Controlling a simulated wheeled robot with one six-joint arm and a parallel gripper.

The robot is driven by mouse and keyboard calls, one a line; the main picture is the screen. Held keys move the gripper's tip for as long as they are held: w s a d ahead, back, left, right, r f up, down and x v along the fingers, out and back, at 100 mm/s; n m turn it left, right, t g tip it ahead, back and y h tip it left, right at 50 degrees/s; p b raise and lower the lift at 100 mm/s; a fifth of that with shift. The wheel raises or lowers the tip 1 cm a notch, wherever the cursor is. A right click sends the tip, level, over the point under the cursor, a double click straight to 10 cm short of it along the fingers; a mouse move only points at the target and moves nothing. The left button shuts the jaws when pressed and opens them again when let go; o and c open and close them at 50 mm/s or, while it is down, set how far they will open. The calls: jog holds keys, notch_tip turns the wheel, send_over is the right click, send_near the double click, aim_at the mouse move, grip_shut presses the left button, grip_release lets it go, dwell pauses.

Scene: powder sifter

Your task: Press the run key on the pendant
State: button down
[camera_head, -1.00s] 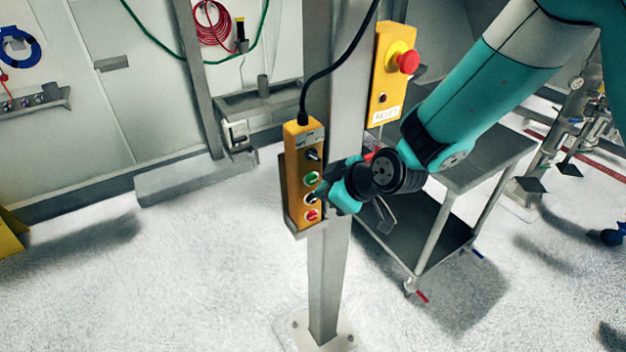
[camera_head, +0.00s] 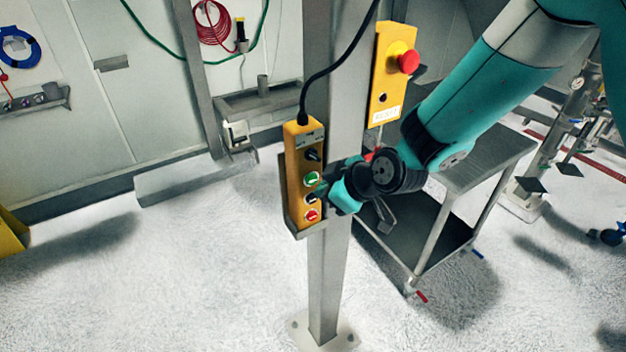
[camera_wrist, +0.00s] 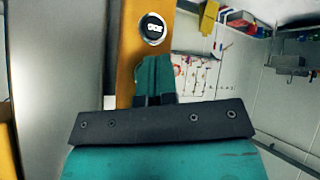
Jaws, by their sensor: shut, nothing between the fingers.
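The pendant (camera_head: 292,165) is an upright yellow box in a grey holder on a steel post. Down its face are a dark switch (camera_head: 312,155), a green key (camera_head: 311,179), a black key (camera_head: 310,198) and a red key (camera_head: 311,216). I cannot read which is marked run in the head view. My gripper (camera_head: 320,193) is shut and empty, with its tips at the pendant's right side, near the black key. In the wrist view the shut fingers (camera_wrist: 153,68) lie over the yellow face, just below a black key with white lettering (camera_wrist: 152,29). Contact cannot be told.
A yellow box with a red emergency stop (camera_head: 408,62) hangs on the post (camera_head: 330,270) to the upper right. A black cable (camera_head: 325,72) runs up from the pendant. A steel cart (camera_head: 440,235) stands behind my arm.

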jog(key=shift+w, duration=0.15)
jog(key=shift+w+a, duration=0.2)
jog(key=shift+w+a+b, duration=0.25)
jog(key=shift+w+b, duration=0.1)
jog(key=shift+w, duration=0.05)
dwell(0.7)
dwell(0.3)
jog(key=shift+s+d+b, duration=0.35)
jog(key=shift+s+d, duration=0.1)
jog(key=shift+s, duration=0.3)
jog(key=s+d+b, duration=0.1)
jog(key=s, duration=0.1)
jog(key=s+d, duration=0.2)
jog(key=shift+b, duration=0.4)
dwell(0.4)
